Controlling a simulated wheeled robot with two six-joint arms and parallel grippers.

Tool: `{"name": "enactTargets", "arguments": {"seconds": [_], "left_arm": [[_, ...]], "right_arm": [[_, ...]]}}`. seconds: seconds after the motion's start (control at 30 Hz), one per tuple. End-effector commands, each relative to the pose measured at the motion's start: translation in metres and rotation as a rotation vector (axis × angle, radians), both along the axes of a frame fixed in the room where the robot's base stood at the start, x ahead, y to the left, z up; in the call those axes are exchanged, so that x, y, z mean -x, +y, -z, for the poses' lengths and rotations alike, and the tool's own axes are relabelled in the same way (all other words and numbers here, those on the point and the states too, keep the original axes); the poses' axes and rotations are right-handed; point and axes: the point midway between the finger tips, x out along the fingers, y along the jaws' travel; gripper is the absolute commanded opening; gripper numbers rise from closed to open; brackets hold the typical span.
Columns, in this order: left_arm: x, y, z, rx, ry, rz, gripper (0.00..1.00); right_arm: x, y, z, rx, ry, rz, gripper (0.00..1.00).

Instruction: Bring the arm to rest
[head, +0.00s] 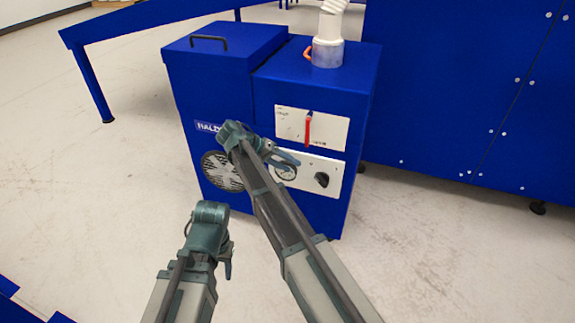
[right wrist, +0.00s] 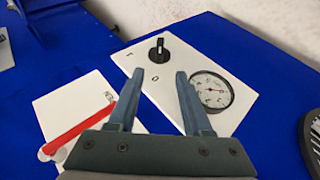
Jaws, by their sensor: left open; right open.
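The blue machine (head: 300,90) stands in the middle of the head view. Its front has an upper white panel with a red lever (head: 308,128) and a lower white panel with a black knob (head: 321,179) and a round gauge (head: 287,172). My right gripper (head: 288,158) is in front of the panels and partly covers the gauge. In the right wrist view my right gripper (right wrist: 158,80) is open and empty, with the knob (right wrist: 158,51) beyond its fingertips and the gauge (right wrist: 210,92) beside one finger. My left gripper (head: 228,262) hangs empty at lower left, away from the machine.
A white hose (head: 328,40) rises from the machine's top. A round grille (head: 222,171) is on its front left. A large blue wall panel (head: 470,90) stands at right. A blue sloping table (head: 140,22) is behind at left.

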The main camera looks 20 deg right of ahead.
Motion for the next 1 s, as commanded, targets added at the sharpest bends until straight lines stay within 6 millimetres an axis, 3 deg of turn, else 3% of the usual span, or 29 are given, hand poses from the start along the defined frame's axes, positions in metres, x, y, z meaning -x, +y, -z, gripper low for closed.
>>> {"name": "enactTargets", "arguments": {"seconds": [0.23, 0.33, 0.47, 0.6, 0.9, 0.93, 1.0], "left_arm": [[0.0, 0.0, 0.0, 0.0, 0.0, 0.0, 0.5], [0.0, 0.0, -0.001, 0.0, 0.0, 0.0, 0.5], [0.0, 0.0, -0.007, -0.001, 0.0, -0.001, 0.5], [0.0, 0.0, -0.014, -0.001, 0.0, -0.002, 0.5], [0.0, 0.001, -0.024, -0.003, 0.0, -0.003, 0.5], [0.0, 0.001, -0.025, -0.004, 0.001, -0.003, 0.5], [0.0, 0.001, -0.049, -0.003, 0.001, -0.004, 0.5]], "right_arm": [[0.001, 0.0, 0.0, -0.001, 0.0, -0.001, 0.5], [0.015, 0.005, 0.004, -0.032, 0.019, -0.024, 0.5], [0.073, 0.029, 0.018, -0.171, 0.096, -0.14, 0.5], [0.153, 0.069, 0.038, -0.386, 0.202, -0.334, 0.5], [0.28, 0.132, 0.052, -0.721, 0.322, -0.67, 0.5], [0.291, 0.138, 0.052, -0.751, 0.329, -0.702, 0.5], [0.28, 0.141, 0.028, -0.752, 0.328, -0.702, 0.5]]}}
